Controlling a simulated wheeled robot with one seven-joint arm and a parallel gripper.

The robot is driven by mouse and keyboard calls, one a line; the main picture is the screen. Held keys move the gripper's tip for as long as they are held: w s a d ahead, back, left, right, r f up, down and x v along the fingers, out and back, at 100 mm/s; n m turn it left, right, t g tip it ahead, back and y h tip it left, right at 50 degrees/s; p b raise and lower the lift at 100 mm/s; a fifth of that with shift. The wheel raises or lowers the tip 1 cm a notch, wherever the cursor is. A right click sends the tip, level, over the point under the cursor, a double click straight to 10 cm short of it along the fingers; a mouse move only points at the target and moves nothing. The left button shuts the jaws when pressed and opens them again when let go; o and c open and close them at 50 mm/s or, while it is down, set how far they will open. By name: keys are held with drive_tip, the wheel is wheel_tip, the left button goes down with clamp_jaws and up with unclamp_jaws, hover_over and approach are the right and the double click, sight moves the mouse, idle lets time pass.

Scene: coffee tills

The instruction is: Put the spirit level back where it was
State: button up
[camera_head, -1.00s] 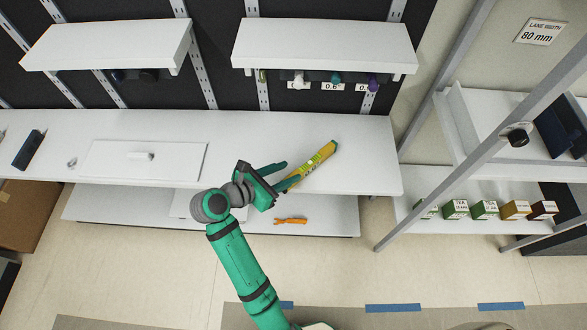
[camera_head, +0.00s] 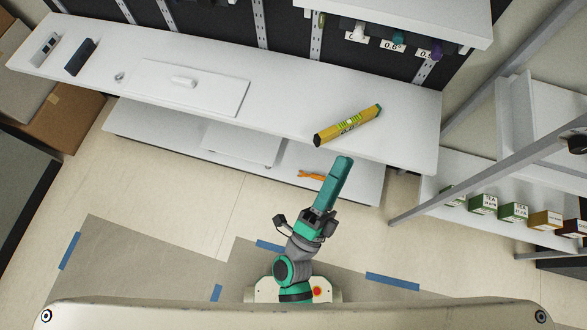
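No object shows in the gripper.
A white panel with a handle (camera_head: 215,90) lies on the counter. An orange tool (camera_head: 311,175) is on the lower shelf. Shelving with tea boxes (camera_head: 513,212) stands right. A shelf (camera_head: 425,15) overhangs the back. Floor below is open.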

drive_tip(key=s+a+f+n+g+y, duration=0.3)
drive_tip(key=s+a+f+n+y, duration=0.2)
drive_tip(key=n, duration=0.5)
drive_tip(key=s+a+f+n+g+y, duration=0.2)
drive_tip(key=s+a+f+n+y, duration=0.2)
drive_tip(key=n, duration=0.7)
drive_tip(key=s+f+y, duration=0.2)
drive_tip(key=s+f, duration=0.1)
drive_tip(key=shift+s+a+f+g, duration=0.15)
drive_tip(key=shift+a+f+g, duration=0.2)
drive_tip(key=shift+a+g, duration=0.05)
